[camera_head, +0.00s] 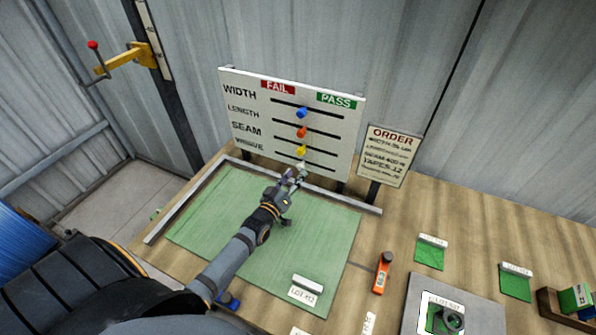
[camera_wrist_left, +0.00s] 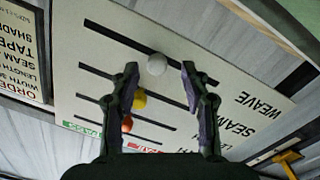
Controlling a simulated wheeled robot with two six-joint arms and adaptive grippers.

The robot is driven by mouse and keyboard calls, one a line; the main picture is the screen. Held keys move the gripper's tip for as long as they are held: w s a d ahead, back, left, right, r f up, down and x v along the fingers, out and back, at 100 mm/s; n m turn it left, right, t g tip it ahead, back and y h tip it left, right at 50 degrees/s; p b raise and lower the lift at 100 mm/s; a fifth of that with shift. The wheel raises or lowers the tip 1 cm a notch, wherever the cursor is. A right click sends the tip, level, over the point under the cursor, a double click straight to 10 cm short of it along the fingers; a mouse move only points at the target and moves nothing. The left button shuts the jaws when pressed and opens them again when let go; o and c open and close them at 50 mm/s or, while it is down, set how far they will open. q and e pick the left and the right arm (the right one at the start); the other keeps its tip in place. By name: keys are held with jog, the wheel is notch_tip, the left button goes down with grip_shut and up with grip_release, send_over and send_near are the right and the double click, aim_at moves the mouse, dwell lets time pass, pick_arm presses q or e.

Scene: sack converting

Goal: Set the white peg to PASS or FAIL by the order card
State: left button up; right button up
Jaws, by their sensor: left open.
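The upright board (camera_head: 235,100) has rows WIDTH, LENGTH, SEAM and WEAVE, with a red FAIL label (camera_head: 277,87) left and a green PASS label (camera_head: 337,100) right. The white peg (camera_wrist_left: 156,64) sits near the middle of the bottom, WEAVE slot; in the head view it is partly hidden by the gripper. My left gripper (camera_head: 296,177) is open at this peg, which shows between and just beyond the fingertips (camera_wrist_left: 160,78). Contact cannot be told. The order card (camera_head: 389,152) stands right of the board; it reads TAPES 12, other lines are blurred. My right gripper is out of view.
Yellow (camera_head: 300,151), orange (camera_head: 302,132) and blue (camera_head: 302,113) pegs sit in the slots above. A green mat (camera_head: 210,215) with a white-tagged lot label (camera_head: 306,285) lies below. An orange tool (camera_head: 382,273) and green swatches (camera_head: 429,254) lie right.

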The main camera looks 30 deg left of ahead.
aim_at(299, 169)
pick_arm(q)
jog(key=shift+w+d, duration=0.1)
jog(key=shift+w, duration=1.1)
jog(key=shift+w+r, duration=0.1)
jog(key=shift+w, duration=0.2)
jog(key=shift+c, duration=0.9)
jog(key=c, duration=0.7)
grip_shut()
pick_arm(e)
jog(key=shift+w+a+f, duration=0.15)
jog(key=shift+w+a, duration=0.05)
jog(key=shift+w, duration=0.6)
